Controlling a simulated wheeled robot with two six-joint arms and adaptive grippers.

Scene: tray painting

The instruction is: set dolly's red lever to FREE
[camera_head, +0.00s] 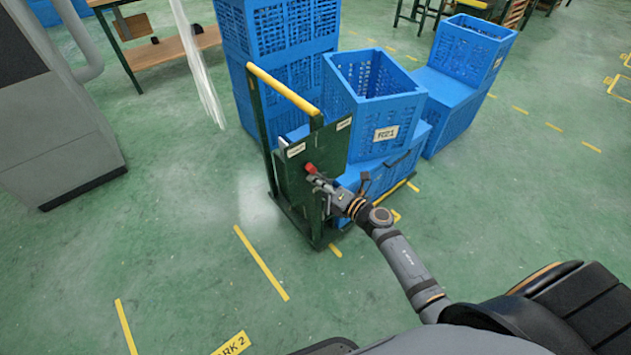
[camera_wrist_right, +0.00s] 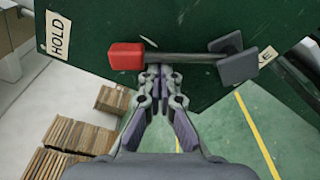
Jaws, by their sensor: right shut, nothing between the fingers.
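The dolly (camera_head: 283,190) is a green frame with a yellow top handle (camera_head: 285,91). Its lever has a red knob, which shows in the head view (camera_head: 310,168) and in the right wrist view (camera_wrist_right: 126,57). In the wrist view the lever's dark rod (camera_wrist_right: 185,58) runs from the knob to a grey block (camera_wrist_right: 231,57) at the right. A HOLD label (camera_wrist_right: 58,36) is left of the knob. Another label (camera_wrist_right: 267,57) is mostly hidden behind the block. My right gripper (camera_head: 316,180) is shut and empty, its tips (camera_wrist_right: 161,72) just below the rod beside the knob. My left gripper is not in view.
A blue crate marked R21 (camera_head: 387,133) is stacked on the dolly. More blue crates (camera_head: 284,40) stand behind it and others (camera_head: 468,50) to the right. A grey cabinet (camera_head: 70,140) is at left. The green floor in front is clear.

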